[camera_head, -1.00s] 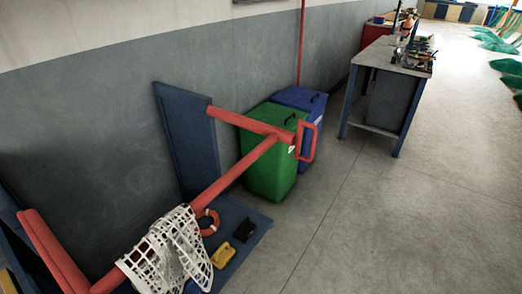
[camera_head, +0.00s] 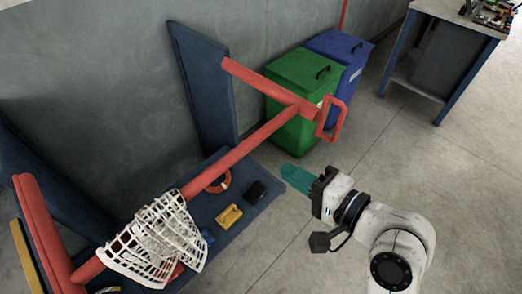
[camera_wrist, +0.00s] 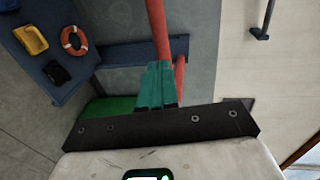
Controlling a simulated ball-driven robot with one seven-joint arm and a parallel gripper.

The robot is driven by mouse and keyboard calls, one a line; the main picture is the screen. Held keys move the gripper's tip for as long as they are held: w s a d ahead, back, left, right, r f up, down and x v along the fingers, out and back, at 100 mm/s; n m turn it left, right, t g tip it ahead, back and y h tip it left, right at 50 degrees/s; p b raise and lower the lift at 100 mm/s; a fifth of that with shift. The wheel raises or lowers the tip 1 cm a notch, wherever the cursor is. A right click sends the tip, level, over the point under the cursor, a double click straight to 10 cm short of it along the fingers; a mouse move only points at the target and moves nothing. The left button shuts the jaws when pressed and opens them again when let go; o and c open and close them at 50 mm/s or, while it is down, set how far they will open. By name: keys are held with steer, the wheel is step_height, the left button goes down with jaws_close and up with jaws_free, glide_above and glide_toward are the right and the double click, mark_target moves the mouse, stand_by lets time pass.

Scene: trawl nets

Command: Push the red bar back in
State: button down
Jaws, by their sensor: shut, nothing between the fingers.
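A long red bar (camera_head: 245,150) runs from the red post at the lower left to a red rectangular loop handle (camera_head: 332,118) near the bins. A second red arm (camera_head: 262,86) comes from the blue upright and meets it near the handle. My gripper (camera_head: 286,170), with teal fingers, is shut and empty, in front of and below the handle, apart from it in the head view. In the wrist view my shut fingers (camera_wrist: 157,75) overlap a red bar (camera_wrist: 157,25) behind them; I cannot tell the gap.
A white net (camera_head: 155,240) hangs on the bar's lower left. The blue base (camera_head: 205,208) carries an orange ring (camera_head: 217,181), a yellow item (camera_head: 229,216) and a black item (camera_head: 256,192). Green (camera_head: 298,72) and blue (camera_head: 340,50) bins stand behind. Floor at right is clear.

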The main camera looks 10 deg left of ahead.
mark_target(249, 150)
steer(key=p+x, duration=0.1)
steer(key=x, duration=0.8)
steer(key=shift+a, duration=0.1)
steer(key=shift+a, duration=0.1)
